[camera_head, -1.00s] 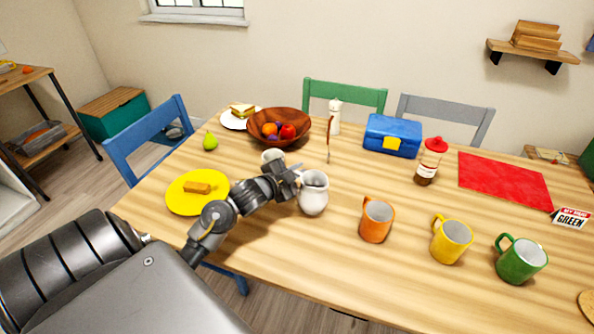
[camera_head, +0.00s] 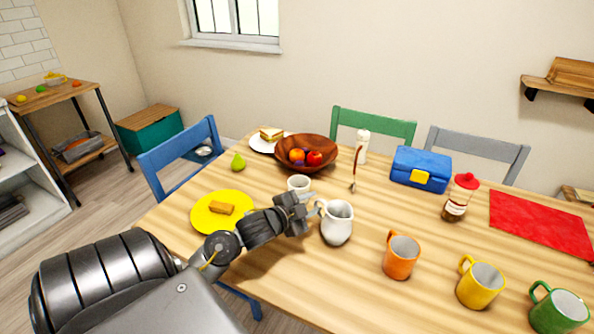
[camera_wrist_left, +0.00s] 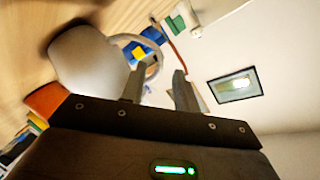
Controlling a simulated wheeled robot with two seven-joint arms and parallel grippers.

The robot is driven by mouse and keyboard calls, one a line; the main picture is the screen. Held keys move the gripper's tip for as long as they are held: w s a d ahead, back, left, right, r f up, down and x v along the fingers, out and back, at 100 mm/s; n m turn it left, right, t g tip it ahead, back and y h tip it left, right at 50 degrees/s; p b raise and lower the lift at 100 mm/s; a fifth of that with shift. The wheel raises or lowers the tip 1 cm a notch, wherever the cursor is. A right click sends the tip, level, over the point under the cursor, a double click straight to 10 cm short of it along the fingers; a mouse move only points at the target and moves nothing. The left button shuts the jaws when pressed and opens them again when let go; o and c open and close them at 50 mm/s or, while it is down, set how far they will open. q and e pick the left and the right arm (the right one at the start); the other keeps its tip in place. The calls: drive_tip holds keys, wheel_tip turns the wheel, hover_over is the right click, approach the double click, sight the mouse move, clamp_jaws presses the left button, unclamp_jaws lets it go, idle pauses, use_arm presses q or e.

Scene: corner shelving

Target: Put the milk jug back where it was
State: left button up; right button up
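The white milk jug (camera_head: 338,226) stands upright on the wooden table, its handle towards the left. My left gripper (camera_head: 303,212) is just left of the jug, beside the handle. In the left wrist view the two fingers (camera_wrist_left: 158,88) are apart, and the jug (camera_wrist_left: 82,58) appears tilted at upper left. One finger overlaps the jug's handle (camera_wrist_left: 152,70) in that view; I cannot tell whether they touch. My right gripper is not in view.
A small white cup (camera_head: 299,183) stands close behind my left gripper. A yellow plate (camera_head: 205,222) with a brown piece lies to the left. Orange (camera_head: 401,262), yellow (camera_head: 480,290) and green (camera_head: 560,312) mugs stand to the right. A wooden bowl (camera_head: 326,145) of fruit is behind.

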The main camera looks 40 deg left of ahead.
use_arm(q)
drive_tip(key=v, duration=0.7)
idle(0.4)
